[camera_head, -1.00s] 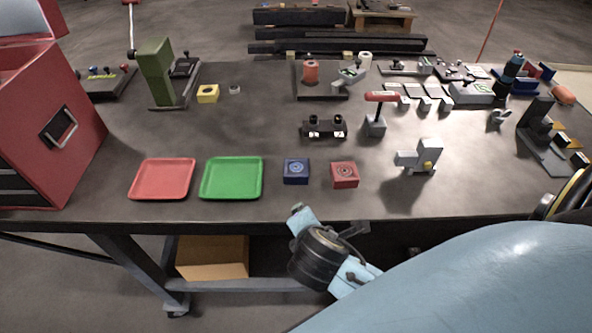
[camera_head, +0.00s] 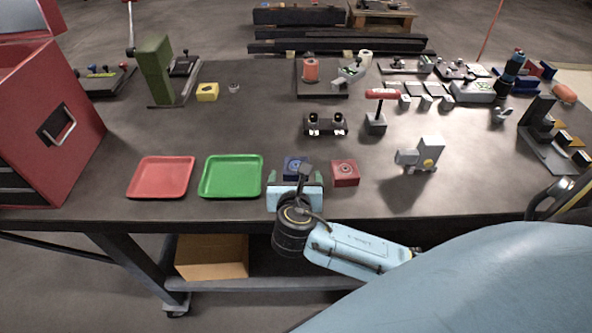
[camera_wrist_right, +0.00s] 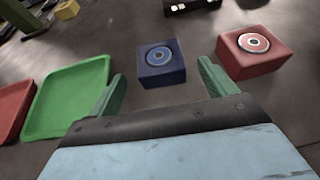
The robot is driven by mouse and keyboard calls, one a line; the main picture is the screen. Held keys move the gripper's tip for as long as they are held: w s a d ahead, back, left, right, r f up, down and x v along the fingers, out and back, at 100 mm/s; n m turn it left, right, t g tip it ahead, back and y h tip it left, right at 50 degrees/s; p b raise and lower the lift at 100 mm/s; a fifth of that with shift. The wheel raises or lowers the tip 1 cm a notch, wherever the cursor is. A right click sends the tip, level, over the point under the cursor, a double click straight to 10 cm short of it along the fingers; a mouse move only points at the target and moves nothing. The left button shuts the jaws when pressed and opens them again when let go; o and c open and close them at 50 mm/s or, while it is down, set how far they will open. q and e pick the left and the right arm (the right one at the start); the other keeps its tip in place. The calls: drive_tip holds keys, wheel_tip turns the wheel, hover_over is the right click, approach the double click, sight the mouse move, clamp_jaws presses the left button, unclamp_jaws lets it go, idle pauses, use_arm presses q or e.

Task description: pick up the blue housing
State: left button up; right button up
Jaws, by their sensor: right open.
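The blue housing (camera_head: 292,163) is a small blue block with a round emblem on top. It sits on the table between the green tray and the red housing, partly hidden behind my right gripper in the head view. In the right wrist view the blue housing (camera_wrist_right: 161,64) stands ahead of the fingers, a little beyond their tips. My right gripper (camera_head: 296,182) is open and empty at the table's front; its two green fingers (camera_wrist_right: 160,84) are spread, with the blue housing in line with the gap. My left gripper is not in view.
The red housing (camera_head: 345,173) stands close on the right, near the right finger. The green tray (camera_head: 232,193) and red tray (camera_head: 161,192) lie to the left. A grey fixture (camera_head: 421,156) stands farther right.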

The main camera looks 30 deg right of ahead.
sight(296, 165)
drive_tip(key=x, duration=0.5)
drive_tip(key=shift+w+d+f+b, duration=0.2)
drive_tip(key=shift+w+b, duration=0.05)
drive_tip(key=shift+b, duration=0.05)
drive_tip(key=shift+c, duration=0.2)
drive_tip(key=shift+r, duration=0.1)
drive_tip(key=c, duration=1.3)
